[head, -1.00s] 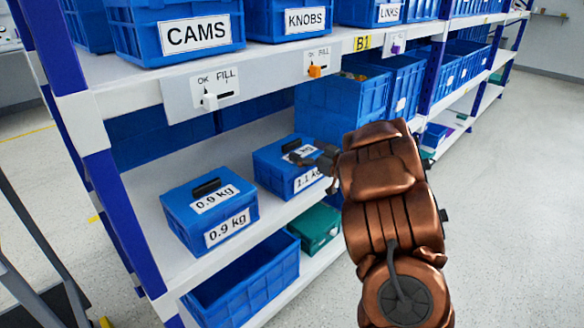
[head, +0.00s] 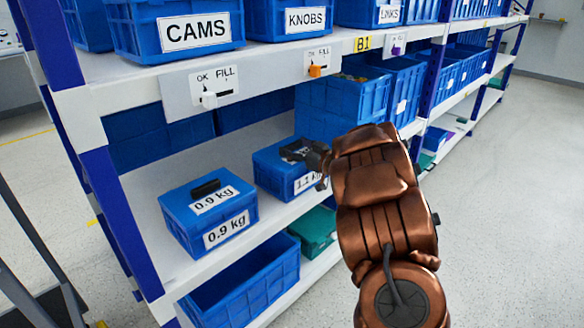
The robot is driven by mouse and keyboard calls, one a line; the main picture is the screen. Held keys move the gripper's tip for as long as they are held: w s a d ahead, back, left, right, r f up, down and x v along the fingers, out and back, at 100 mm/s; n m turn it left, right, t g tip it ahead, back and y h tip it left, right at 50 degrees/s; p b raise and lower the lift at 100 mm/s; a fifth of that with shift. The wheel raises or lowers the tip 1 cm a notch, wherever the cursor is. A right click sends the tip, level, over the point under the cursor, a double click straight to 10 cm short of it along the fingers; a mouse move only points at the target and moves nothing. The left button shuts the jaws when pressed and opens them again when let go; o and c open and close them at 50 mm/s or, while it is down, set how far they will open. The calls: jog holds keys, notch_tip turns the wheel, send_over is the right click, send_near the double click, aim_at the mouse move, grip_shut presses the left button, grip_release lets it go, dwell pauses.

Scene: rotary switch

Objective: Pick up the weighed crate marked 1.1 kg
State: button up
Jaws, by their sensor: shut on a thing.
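The blue crate marked 1.1 kg (head: 272,172) sits on the middle shelf, right of the other labelled crate. Its front label is partly covered by my gripper. My gripper (head: 297,153) is at the top of this crate, where its dark handle is, and is shut on it; the handle itself is mostly hidden by the dark fingers. The crate appears to rest on the shelf, with no clear gap under it.
A blue crate marked 0.9 kg (head: 209,212) with a dark handle stands to the left. Above are the shelf edge with switch plates (head: 218,88) and a larger blue bin (head: 340,102) behind my gripper. A green box (head: 314,230) and an open blue bin (head: 240,287) are below.

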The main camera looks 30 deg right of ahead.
jog(key=c, duration=0.7)
jog(key=shift+c, duration=0.2)
